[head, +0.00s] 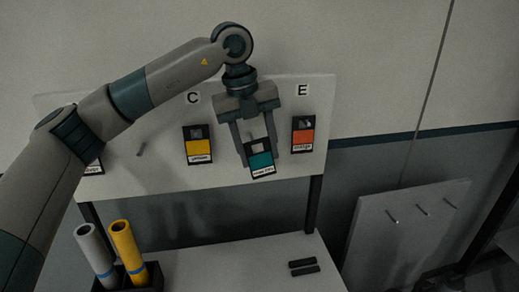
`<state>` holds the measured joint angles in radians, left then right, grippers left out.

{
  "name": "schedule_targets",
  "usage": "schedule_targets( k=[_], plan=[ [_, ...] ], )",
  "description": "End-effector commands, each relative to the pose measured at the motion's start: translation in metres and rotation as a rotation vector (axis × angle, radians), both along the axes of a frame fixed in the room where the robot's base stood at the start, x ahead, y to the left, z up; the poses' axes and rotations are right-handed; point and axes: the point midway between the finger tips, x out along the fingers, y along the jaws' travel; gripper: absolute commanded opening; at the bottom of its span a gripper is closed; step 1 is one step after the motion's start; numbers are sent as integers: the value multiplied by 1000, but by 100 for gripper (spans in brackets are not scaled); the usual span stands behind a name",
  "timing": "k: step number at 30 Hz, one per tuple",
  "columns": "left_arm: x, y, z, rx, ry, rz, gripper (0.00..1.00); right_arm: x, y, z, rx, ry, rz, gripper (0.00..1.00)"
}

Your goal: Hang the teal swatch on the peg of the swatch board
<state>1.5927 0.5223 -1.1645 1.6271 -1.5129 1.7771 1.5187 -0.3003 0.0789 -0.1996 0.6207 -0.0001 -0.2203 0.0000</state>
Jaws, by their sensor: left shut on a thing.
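The teal swatch (262,161) is a dark-framed card with a teal patch and a white label, slightly tilted. My left gripper (256,152) is shut on it and holds it in front of the swatch board (180,174), between the yellow swatch (198,147) and the orange swatch (303,137). The gripper hides the board's surface behind it, and no peg shows there. A bare peg (141,149) sticks out left of the yellow swatch. I cannot tell if the teal swatch touches the board. My right gripper is not in view.
Letters C (193,98) and E (303,90) mark the board. Below, a dark holder (143,280) carries a grey roll (93,249) and a yellow roll (126,245). Two dark bars (304,267) lie on the table. A grey panel with pegs (400,235) leans at right.

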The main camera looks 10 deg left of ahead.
Motion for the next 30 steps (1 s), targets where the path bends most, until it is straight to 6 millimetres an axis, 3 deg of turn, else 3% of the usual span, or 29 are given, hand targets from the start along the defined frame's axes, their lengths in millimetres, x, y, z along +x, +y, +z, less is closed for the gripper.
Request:
schedule_targets(
  k=[20,30],
  plan=[
    [31,13,-1,-1,1,2,25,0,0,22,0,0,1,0],
    [41,17,-11,0,-1,0,25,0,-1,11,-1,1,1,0]
  ],
)
